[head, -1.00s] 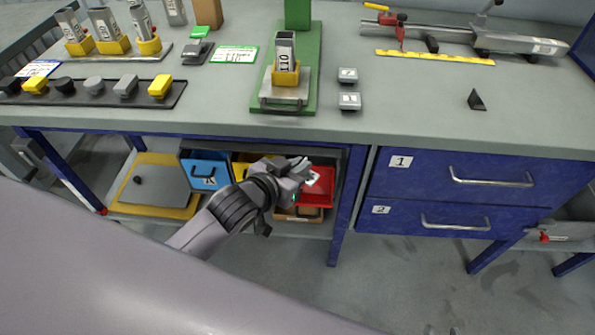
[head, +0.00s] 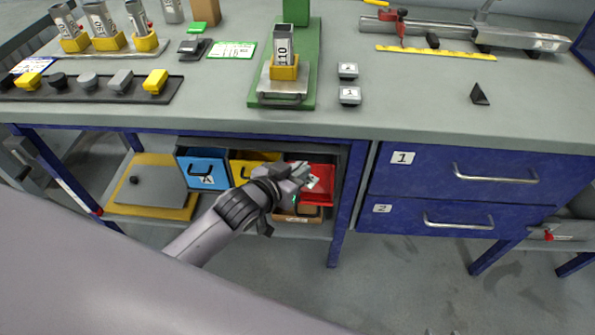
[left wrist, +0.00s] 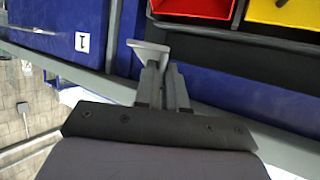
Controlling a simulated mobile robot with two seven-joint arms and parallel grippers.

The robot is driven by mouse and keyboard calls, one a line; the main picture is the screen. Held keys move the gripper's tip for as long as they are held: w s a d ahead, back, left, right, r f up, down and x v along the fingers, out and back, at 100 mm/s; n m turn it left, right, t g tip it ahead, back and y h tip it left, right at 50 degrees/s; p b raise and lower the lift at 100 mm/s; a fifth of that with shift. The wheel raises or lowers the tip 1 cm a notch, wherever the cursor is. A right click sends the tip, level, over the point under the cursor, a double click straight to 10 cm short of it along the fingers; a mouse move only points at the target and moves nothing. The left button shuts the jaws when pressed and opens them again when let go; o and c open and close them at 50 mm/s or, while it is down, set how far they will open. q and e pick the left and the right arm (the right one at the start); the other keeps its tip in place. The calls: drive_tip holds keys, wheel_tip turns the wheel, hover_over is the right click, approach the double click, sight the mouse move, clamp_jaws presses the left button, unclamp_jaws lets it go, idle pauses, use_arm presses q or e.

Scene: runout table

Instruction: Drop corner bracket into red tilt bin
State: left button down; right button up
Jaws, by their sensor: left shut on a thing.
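My left gripper (head: 304,177) is in front of the red tilt bin (head: 322,170), under the bench top, and hides part of it. It is shut on a small pale grey piece, which I take as the corner bracket (head: 313,183). In the left wrist view the bracket (left wrist: 147,47) shows as a light flat end at the fingertips (left wrist: 160,80). The red bin (left wrist: 195,8) is at the top of that view, apart from the bracket. My right gripper is not in view.
A blue bin (head: 207,169) and a yellow bin (head: 243,174) stand left of the red one. A table leg (head: 344,210) and drawers (head: 455,166) are to the right. The bench top (head: 420,105) is above, with a green fixture (head: 255,92).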

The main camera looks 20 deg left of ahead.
use_arm(q)
drive_tip(key=f+b, duration=0.1)
drive_tip(key=w+f+b, duration=0.1)
drive_tip(key=f, duration=0.1)
drive_tip(key=w+f+b, duration=0.1)
drive_tip(key=f, duration=0.1)
drive_tip(key=shift+a, duration=0.25)
drive_tip(key=shift+w+a+f+b, duration=0.1)
drive_tip(key=shift+w+f+b, duration=0.1)
drive_tip(key=shift+f+b, duration=0.25)
drive_tip(key=shift+w+a+f+b, duration=0.1)
drive_tip(key=shift+w+f+b, duration=0.15)
drive_tip(key=shift+f, duration=0.25)
drive_tip(key=c, duration=1.2)
unclamp_jaws()
drive_tip(key=shift+o, duration=0.4)
drive_tip(key=shift+s, duration=0.1)
drive_tip(key=p+v, duration=0.1)
drive_tip(key=v, duration=0.6)
